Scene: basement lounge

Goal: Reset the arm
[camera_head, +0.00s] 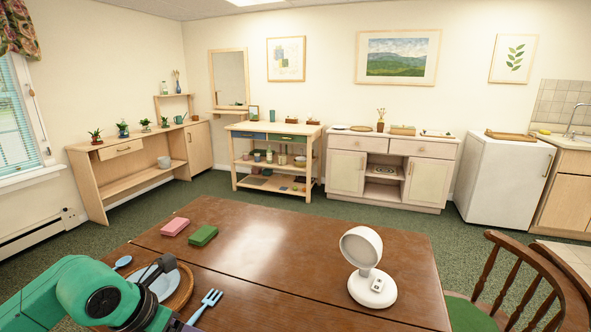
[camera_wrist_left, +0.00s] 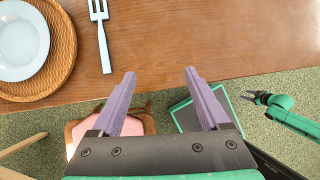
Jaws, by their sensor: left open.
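My left gripper (camera_wrist_left: 160,75) shows in the left wrist view with its two purple fingers spread apart and nothing between them. It is over the table's near edge, below a light blue fork (camera_wrist_left: 101,35). In the head view my green left arm comes in from the lower left, covering part of the place setting; its fingertips are not clear there. My right gripper (camera_wrist_left: 257,97), dark on a green arm, shows small at the right of the left wrist view, over the carpet. Its jaw state is too small to tell.
The wooden table (camera_head: 330,240) holds a blue plate (camera_wrist_left: 20,42) on a woven mat (camera_wrist_left: 65,55), a blue spoon (camera_head: 122,262), a pink block (camera_head: 175,227), a green block (camera_head: 203,235) and a white round-headed device (camera_head: 372,288). A wooden chair (camera_head: 520,275) stands right. The table's middle is clear.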

